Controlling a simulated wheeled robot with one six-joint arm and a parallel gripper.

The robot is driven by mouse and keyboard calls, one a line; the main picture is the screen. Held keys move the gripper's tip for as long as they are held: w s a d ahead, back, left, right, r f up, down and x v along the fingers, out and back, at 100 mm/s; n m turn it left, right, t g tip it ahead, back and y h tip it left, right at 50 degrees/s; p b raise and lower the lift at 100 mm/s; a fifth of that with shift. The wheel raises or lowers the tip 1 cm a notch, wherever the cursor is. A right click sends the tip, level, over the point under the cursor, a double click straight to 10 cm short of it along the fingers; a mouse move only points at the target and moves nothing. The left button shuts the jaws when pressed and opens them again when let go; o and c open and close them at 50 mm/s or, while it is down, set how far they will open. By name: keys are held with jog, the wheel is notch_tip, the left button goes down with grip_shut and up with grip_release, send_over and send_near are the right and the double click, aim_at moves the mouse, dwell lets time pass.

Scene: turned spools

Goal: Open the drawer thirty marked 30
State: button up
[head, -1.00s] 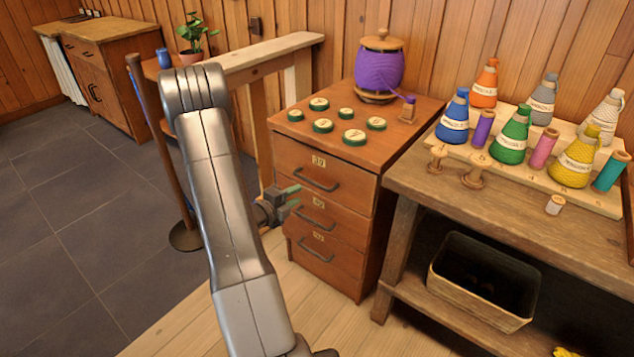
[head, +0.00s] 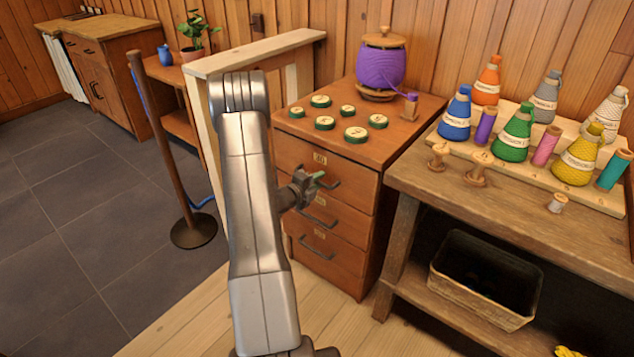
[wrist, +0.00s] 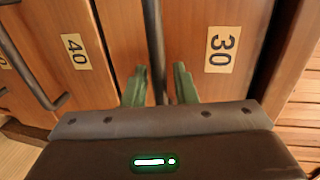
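The drawer marked 30 (head: 288,156) is the top drawer of a brown wooden cabinet and looks shut. Its label 30 (wrist: 222,50) is clear in the wrist view. Its dark bar handle (wrist: 154,40) runs between my two green fingertips. My gripper (wrist: 160,82) is open, with a finger on each side of the handle and a gap showing. In the head view my gripper (head: 317,180) is at the front of the top drawer and hides part of its handle.
Below is the drawer marked 40 (wrist: 90,85), shut, with its own handle (wrist: 30,65). Jar lids and a purple spool (head: 381,68) stand on the cabinet top. A workbench (head: 420,190) with cones is at right; a rope post (head: 160,150) is at left.

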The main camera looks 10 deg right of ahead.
grip_shut()
jog(key=shift+s+a, duration=0.1)
jog(key=f+b+v, duration=0.2)
jog(key=b+v, duration=0.2)
jog(key=v, duration=0.8)
jog(key=a+f+b+v, duration=0.1)
jog(key=f+b+v, duration=0.2)
jog(key=v, duration=1)
jog(key=shift+s+a+f+b, duration=0.2)
jog(key=shift+s+b, duration=0.25)
jog(key=shift+b, duration=0.3)
jog(key=shift+o, duration=1)
grip_release()
